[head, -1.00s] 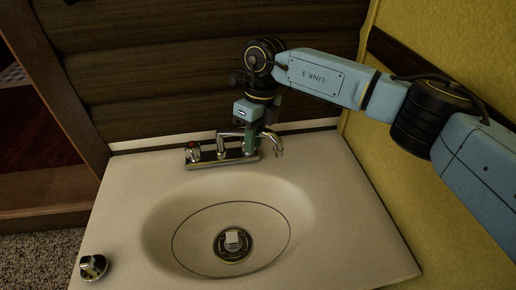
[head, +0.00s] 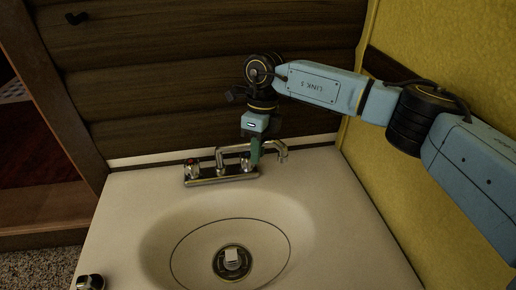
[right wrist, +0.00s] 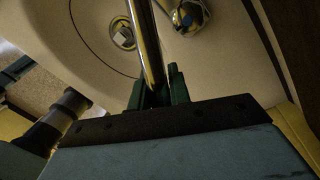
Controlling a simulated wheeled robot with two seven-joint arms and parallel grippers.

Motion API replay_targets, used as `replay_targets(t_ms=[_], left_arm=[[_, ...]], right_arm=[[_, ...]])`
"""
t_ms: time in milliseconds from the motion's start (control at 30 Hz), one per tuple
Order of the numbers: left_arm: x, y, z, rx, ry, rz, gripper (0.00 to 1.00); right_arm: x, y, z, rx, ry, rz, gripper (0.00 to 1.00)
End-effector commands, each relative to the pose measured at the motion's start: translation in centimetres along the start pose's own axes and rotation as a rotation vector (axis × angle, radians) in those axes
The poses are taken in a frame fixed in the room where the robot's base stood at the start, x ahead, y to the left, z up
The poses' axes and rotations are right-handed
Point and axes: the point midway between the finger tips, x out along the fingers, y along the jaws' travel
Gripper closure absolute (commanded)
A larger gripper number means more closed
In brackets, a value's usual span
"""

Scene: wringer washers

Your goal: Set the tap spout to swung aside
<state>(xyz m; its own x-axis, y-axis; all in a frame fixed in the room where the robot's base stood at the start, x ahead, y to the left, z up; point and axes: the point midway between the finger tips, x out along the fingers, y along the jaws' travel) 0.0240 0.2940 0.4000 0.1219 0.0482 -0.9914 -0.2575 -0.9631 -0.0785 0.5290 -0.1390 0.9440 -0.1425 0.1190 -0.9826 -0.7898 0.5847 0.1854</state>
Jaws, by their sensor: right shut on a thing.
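The chrome tap (head: 221,178) stands on the back rim of the basin against the wall. Its spout (head: 277,145) points to the right, over the counter's back right part rather than over the drain. My right gripper (head: 255,153) comes down from above with its green fingers around the spout. In the right wrist view the spout (right wrist: 147,40) runs between the fingers of my right gripper (right wrist: 157,88), which are shut on it. A tap handle with a blue mark (right wrist: 190,17) shows beside it. My left gripper is not in view.
The white basin (head: 190,220) has a drain (head: 232,262) in the middle. A metal knob (head: 90,282) sits at the front left of the counter. A wood wall (head: 180,90) rises behind the tap and a yellow wall (head: 400,190) stands close on the right.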

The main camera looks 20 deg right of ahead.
Motion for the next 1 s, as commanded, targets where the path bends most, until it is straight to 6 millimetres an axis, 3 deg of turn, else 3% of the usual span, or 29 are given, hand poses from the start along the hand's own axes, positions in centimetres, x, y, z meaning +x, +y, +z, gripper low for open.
replay_targets(t_ms=[33,67,233,467,633,1000], left_arm=[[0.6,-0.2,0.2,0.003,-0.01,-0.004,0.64],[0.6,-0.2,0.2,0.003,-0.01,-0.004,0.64],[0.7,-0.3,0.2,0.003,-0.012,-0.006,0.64],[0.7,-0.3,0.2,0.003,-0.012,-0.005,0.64],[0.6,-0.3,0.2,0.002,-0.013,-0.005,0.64],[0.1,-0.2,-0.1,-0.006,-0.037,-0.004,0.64]], right_arm=[[0.6,-0.7,-0.6,0.016,0.012,-0.005,1.0],[0.6,-0.7,-0.6,0.016,0.012,-0.005,0.8],[0.6,-0.5,-0.4,0.011,0.01,-0.003,0.59],[0.6,-0.3,-0.1,0.006,0.008,-0.002,0.59],[-0.6,-0.3,-0.2,0.006,0.005,-0.002,0.59],[-8.7,-0.6,-0.5,0.007,0.001,-0.002,0.59]])
